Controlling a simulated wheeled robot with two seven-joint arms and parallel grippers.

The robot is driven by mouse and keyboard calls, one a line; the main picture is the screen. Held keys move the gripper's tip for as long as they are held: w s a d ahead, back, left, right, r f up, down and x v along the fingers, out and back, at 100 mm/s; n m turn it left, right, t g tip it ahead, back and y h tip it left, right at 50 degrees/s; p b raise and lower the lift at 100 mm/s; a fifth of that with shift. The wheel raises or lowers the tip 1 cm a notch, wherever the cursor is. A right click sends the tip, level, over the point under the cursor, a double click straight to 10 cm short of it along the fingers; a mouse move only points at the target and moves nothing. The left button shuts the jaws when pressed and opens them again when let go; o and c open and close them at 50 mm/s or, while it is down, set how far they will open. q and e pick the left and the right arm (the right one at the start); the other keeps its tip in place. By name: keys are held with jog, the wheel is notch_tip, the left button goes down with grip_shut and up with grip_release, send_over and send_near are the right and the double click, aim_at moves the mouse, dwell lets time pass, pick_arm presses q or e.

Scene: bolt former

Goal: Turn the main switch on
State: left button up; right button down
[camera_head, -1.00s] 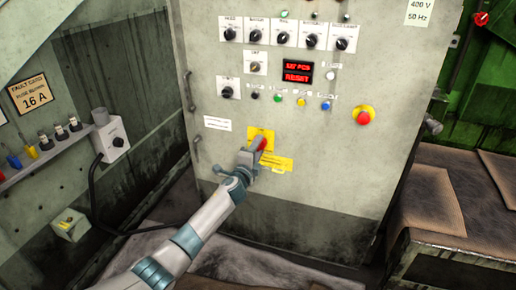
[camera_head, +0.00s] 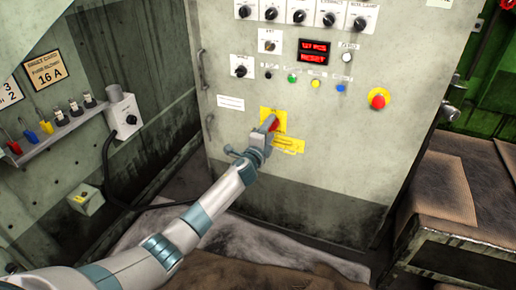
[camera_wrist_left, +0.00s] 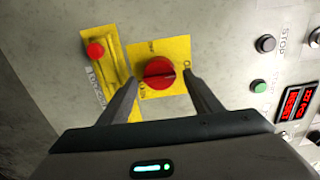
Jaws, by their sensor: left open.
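The main switch (camera_wrist_left: 158,72) is a red rotary knob on a yellow plate (camera_wrist_left: 176,50), low on the grey cabinet front. In the wrist view the whole knob shows between my left gripper's fingers. In the head view the main switch (camera_head: 274,124) is partly hidden behind my left gripper (camera_head: 266,127). My left gripper (camera_wrist_left: 160,90) is open, with one finger on each side of the knob. I cannot tell whether the fingers touch it. My right gripper is not in view.
Above the switch are a red display (camera_head: 313,52), several coloured buttons and black selector knobs. A red emergency stop (camera_head: 378,98) sits to the right. A small red button (camera_wrist_left: 95,50) is beside the switch plate. A socket box (camera_head: 124,118) is on the left wall.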

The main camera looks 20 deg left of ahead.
pick_arm(q)
jog(key=shift+s, duration=0.45)
jog(key=s+p, duration=0.2)
jog(key=s, duration=1.3)
jog(key=shift+s+a, duration=0.25)
jog(key=shift+s, duration=0.15)
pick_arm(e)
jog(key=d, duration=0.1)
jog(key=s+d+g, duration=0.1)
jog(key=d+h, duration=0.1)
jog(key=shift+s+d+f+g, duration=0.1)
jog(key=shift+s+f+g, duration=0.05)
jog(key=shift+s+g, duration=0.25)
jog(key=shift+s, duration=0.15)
